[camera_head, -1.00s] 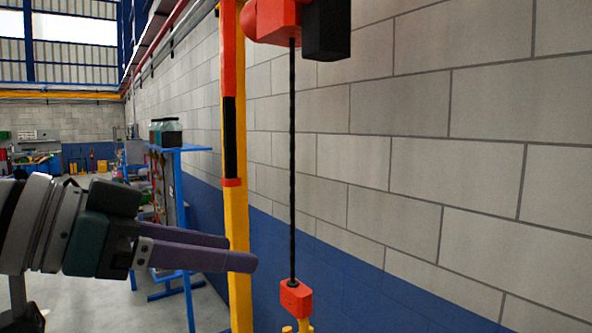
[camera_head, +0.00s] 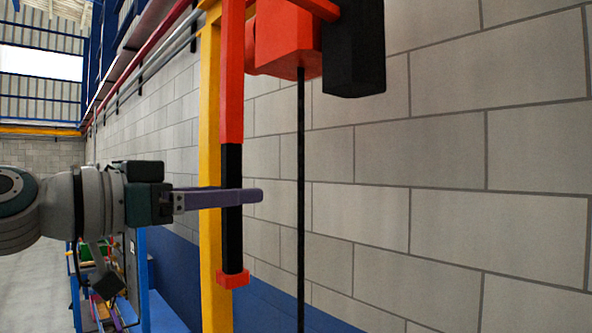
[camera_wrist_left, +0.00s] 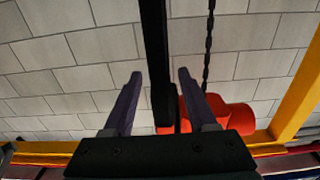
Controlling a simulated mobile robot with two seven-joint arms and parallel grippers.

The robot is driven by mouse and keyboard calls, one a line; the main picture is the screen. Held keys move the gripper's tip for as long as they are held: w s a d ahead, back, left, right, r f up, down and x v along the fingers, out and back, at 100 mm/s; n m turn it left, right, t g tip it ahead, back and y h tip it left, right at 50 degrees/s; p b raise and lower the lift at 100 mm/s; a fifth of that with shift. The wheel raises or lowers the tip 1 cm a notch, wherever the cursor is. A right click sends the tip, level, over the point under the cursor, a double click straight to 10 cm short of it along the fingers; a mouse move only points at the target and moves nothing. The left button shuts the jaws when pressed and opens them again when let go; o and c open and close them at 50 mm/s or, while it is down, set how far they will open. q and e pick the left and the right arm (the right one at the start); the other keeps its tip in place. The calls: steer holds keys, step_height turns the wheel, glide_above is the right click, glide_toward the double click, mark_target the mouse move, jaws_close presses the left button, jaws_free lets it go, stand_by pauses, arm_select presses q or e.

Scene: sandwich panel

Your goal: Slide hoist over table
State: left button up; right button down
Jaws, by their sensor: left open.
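The orange hoist (camera_head: 284,40) with a black box (camera_head: 352,48) on its right hangs at the top middle of the head view. Its dark chain (camera_head: 300,200) drops out of the bottom of that view. Left of it a vertical handle bar comes down, orange above, with a black grip (camera_head: 232,232) and an orange end stop. My left gripper (camera_head: 256,196) is open and level, its fingers overlapping the upper black grip. In the left wrist view, the black bar (camera_wrist_left: 154,40) runs between the two spread fingers. Contact cannot be told. My right gripper is not in view.
A yellow post (camera_head: 210,140) stands just left of the handle bar. A grey block wall (camera_head: 450,200) with a blue lower band lies behind. Blue shelving (camera_head: 140,270) with things on it stands at lower left. Open floor (camera_head: 30,290) shows at far left.

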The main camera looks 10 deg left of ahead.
arm_select(q)
steer(key=shift+p+x, duration=0.6)
steer(key=shift+x, duration=1.3)
steer(key=shift+c, duration=0.3)
jaws_close()
